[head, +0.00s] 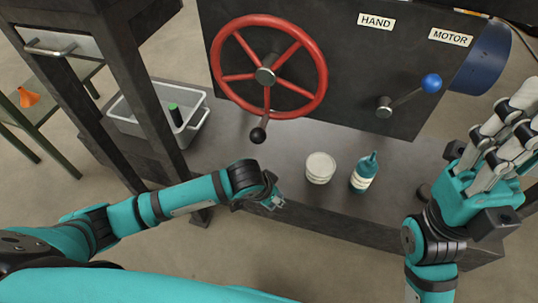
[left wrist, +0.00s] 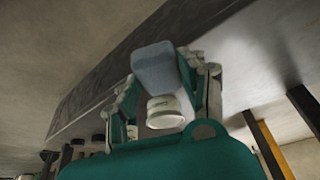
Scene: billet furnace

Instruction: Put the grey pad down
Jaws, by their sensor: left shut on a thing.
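The grey pad (left wrist: 156,66) is a blue-grey block between the fingers of my left gripper (left wrist: 165,80) in the left wrist view. The gripper is shut on it. In the head view my left gripper (head: 275,202) is at the front edge of the dark bench (head: 235,150), left of a white round tub (head: 320,167). The pad is mostly hidden there by the wrist. My right gripper (head: 510,125) is raised at the right, its fingers apart and empty.
A teal bottle (head: 364,172) stands right of the tub. Behind are a red handwheel (head: 267,66) and a blue-knobbed lever (head: 408,95). Bench top between bin and tub is clear.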

